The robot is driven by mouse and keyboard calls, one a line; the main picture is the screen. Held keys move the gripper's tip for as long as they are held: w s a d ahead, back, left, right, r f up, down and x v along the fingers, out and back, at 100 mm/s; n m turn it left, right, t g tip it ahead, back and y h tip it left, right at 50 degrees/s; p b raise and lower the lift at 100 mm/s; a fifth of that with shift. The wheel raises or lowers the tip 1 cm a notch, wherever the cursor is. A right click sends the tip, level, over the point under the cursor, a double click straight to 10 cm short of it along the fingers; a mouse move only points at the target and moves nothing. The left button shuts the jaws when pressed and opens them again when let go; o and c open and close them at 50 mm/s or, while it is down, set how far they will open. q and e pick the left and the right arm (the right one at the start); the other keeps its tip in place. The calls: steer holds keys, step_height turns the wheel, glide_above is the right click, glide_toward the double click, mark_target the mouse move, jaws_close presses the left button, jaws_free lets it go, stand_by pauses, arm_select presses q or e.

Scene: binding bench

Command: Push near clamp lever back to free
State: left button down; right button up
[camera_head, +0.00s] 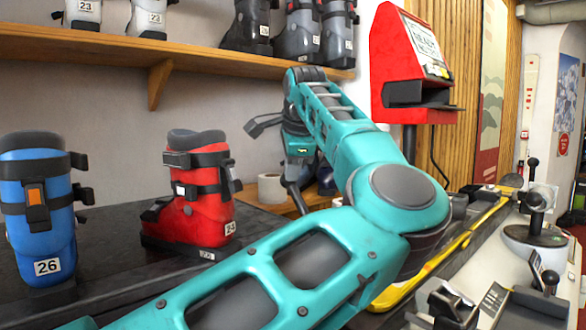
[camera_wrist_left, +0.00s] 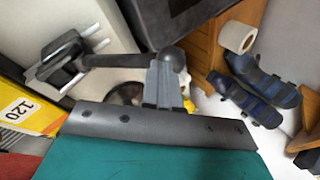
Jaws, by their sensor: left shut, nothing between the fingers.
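My left gripper (camera_head: 300,204) is shut and empty, hanging down beyond my bent teal arm in the head view. In the left wrist view its closed fingers (camera_wrist_left: 163,80) reach up to a dark ball-ended lever (camera_wrist_left: 112,60) and overlap the ball knob; I cannot tell whether they touch. The lever runs left to a dark clamp-like part (camera_wrist_left: 62,62) with pale metal pins. In the head view my arm hides this spot. Other ball-ended levers stand at the right, one on a white round base (camera_head: 535,238) and one lower (camera_head: 550,280). My right gripper is not in view.
A red boot (camera_head: 205,210) and a blue boot (camera_head: 40,225) stand on the dark counter at left. A yellow ski-like strip (camera_head: 435,265) lies along the bench. A red box (camera_head: 395,60) stands on a post behind my arm.

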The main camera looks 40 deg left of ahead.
mark_target(282, 178)
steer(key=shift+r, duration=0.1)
arm_select(q)
steer(key=a+p, duration=0.1)
steer(key=p, duration=0.1)
steer(key=a+f+h+p, duration=0.1)
steer(key=p, duration=0.1)
steer(key=a+h+p, duration=0.1)
steer(key=p, duration=0.1)
steer(key=shift+w+a+f, duration=0.1)
steer(key=shift+a+f, duration=0.1)
steer(key=shift+f, duration=0.05)
steer(key=shift+a+f+h+p, duration=0.1)
steer(key=shift+f+h+p, duration=0.2)
steer(key=shift+h+p, duration=0.1)
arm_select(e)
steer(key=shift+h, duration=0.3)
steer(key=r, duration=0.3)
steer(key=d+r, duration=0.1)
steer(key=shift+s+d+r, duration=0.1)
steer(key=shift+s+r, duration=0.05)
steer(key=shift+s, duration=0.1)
